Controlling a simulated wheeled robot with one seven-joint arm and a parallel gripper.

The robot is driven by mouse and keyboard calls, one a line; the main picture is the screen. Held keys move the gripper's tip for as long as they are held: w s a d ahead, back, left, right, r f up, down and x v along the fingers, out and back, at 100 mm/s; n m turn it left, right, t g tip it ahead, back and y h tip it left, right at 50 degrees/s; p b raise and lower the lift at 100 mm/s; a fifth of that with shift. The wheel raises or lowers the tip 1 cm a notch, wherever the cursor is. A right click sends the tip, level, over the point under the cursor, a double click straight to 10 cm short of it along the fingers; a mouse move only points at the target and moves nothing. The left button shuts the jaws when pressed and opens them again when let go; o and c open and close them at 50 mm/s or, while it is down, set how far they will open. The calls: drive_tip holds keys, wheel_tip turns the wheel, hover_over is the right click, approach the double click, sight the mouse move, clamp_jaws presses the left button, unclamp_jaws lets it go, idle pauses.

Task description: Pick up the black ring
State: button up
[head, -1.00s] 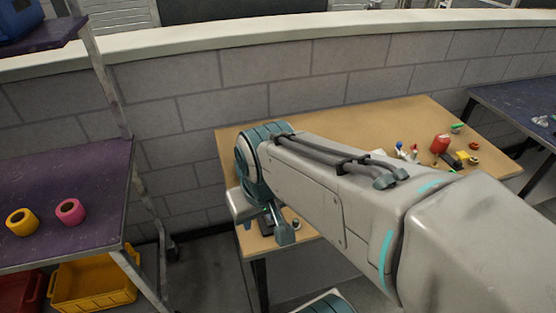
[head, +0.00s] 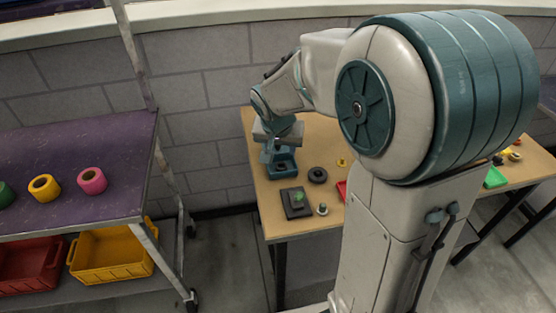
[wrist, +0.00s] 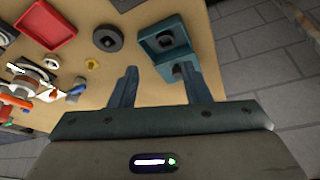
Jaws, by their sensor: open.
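The black ring (head: 317,175) lies flat on the wooden table, right of a teal tray (head: 272,170). In the wrist view the black ring (wrist: 108,38) is up and left of my fingertips, its centre hole visible. My gripper (wrist: 157,72) is open and empty, pointing at the table. The teal tray (wrist: 143,46) is just ahead of the fingertips, with a dark block in it; the right fingertip overlaps its near part in the picture. In the head view my gripper (head: 279,150) is over the teal tray, its fingers hard to make out.
A red tray (wrist: 46,32) and a small yellow piece (wrist: 92,63) lie near the ring. A black tray (head: 297,211) with a green piece is at the table's near left. Cluttered tools (wrist: 35,85) lie farther off. A purple shelf (head: 75,150) holds coloured rolls.

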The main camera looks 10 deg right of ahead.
approach(281, 168)
drive_tip(key=shift+s+d+f, duration=0.2)
drive_tip(key=shift+d+f, duration=0.05)
drive_tip(key=shift+f, duration=0.5)
drive_tip(key=shift+w+p+x, duration=0.2)
drive_tip(key=shift+x, duration=1.05)
drive_tip(key=shift+w+p+x, duration=0.15)
drive_tip(key=shift+w+x, duration=0.05)
drive_tip(key=shift+x, duration=1.05)
drive_tip(key=shift+r, duration=0.15)
drive_tip(key=c, duration=0.7)
